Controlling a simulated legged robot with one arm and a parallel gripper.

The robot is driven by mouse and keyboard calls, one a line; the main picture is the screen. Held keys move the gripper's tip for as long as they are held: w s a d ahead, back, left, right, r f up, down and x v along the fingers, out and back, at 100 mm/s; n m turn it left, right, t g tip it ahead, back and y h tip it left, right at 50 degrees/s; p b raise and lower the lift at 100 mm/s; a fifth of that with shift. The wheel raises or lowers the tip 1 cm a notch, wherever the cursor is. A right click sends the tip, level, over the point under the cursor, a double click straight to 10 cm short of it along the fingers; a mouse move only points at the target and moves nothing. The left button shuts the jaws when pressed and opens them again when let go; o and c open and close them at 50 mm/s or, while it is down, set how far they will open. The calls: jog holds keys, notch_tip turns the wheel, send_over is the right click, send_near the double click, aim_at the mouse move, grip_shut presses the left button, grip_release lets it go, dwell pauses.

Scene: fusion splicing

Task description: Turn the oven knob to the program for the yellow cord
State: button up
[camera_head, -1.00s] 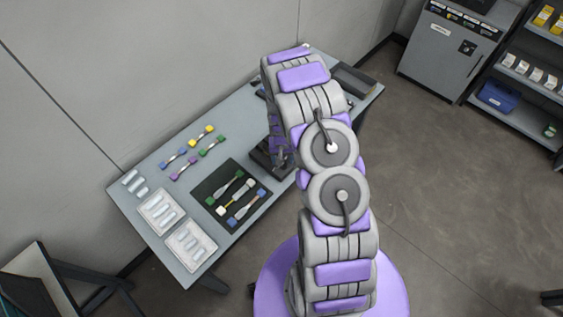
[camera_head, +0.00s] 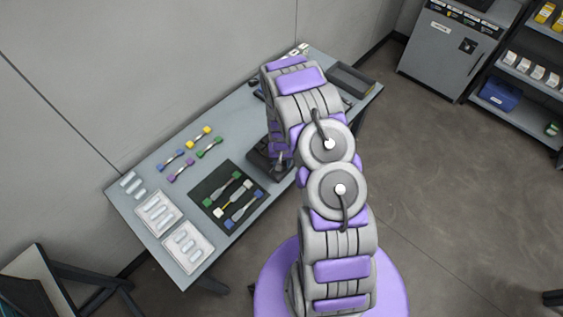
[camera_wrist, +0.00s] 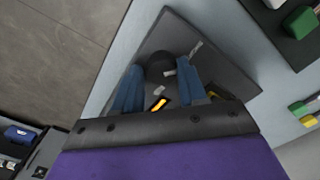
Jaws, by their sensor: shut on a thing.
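The oven (camera_wrist: 215,60) is a dark grey box on the table, seen close in the wrist view. Its round black knob (camera_wrist: 158,62) stands between the two blue fingers of my gripper (camera_wrist: 160,70), which is shut on it. A small pale mark lies at the knob's near side. A yellow mark (camera_wrist: 158,104) and pale marks sit on the panel around it. In the head view the oven (camera_head: 257,163) is partly hidden by my arm. The yellow-ended cord (camera_head: 199,136) lies on the table to the left.
A black mat (camera_head: 206,190) with several coloured-end cords lies left of the oven. White trays (camera_head: 157,199) stand at the table's left end. A dark open tray (camera_head: 352,76) is at the far right end. A grey cabinet (camera_head: 440,60) and shelves stand beyond clear floor.

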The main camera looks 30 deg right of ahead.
jog(key=shift+a, duration=0.25)
jog(key=c, duration=0.4)
jog(key=shift+d, duration=0.1)
jog(key=shift+m, duration=0.3)
jog(key=shift+c, duration=0.2)
jog(key=m+b, duration=0.2)
jog(key=m, duration=0.1)
jog(key=shift+s+f+m, duration=0.1)
jog(key=shift+f+m, duration=0.05)
jog(key=shift+m, duration=0.25)
jog(key=m+b, duration=0.2)
jog(key=m, duration=0.4)
jog(key=shift+m, duration=0.3)
